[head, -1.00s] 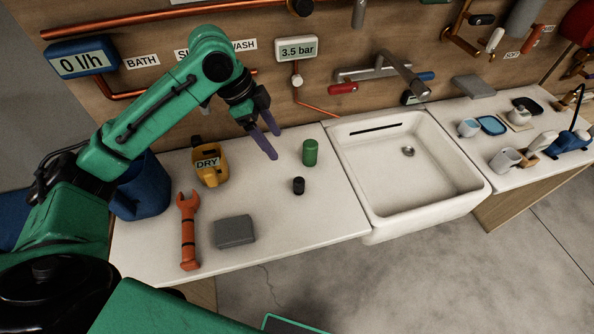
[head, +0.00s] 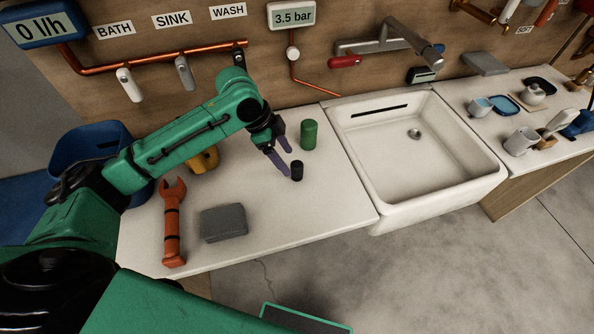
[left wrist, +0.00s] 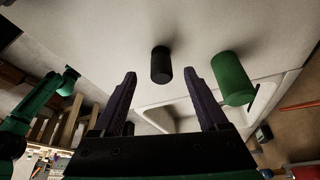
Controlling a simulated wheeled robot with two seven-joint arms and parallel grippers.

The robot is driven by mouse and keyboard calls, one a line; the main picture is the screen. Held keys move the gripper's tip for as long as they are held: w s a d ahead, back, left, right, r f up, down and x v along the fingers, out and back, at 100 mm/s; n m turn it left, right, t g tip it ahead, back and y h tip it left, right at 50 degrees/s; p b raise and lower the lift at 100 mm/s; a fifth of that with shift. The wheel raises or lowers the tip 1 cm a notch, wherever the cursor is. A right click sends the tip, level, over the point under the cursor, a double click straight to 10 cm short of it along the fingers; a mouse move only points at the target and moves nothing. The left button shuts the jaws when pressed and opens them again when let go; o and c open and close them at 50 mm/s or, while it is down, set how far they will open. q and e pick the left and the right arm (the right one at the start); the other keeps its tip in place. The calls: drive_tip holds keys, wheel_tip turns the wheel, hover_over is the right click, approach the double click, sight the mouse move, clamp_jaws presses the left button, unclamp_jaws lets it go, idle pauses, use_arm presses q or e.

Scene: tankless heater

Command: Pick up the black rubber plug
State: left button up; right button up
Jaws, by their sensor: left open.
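The black rubber plug (head: 297,170) is a small dark cylinder standing upright on the white counter, left of the sink. My left gripper (head: 287,161) is open, low beside the plug, with its purple fingers pointing toward it. In the left wrist view the plug (left wrist: 161,64) shows ahead of and between the two spread fingers (left wrist: 160,78), and nothing is held. Whether a finger touches the plug cannot be told. My right gripper is not in view.
A green cylinder (head: 309,135) stands just behind the plug, near the left gripper. A grey block (head: 223,222) and an orange wrench (head: 173,225) lie to the left. The white sink (head: 370,190) is at the right. The counter in front of the plug is clear.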

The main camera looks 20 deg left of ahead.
sight(294, 164)
use_arm(q)
drive_tip(key=x, duration=0.2)
drive_tip(key=p+x, duration=0.1)
drive_tip(key=x, duration=0.2)
drive_tip(key=shift+w+d, duration=0.2)
drive_tip(key=shift+d, duration=0.2)
drive_tip(key=shift+d+f, duration=0.1)
drive_tip(key=shift+f, duration=0.35)
clamp_jaws()
drive_tip(key=shift+r, duration=0.2)
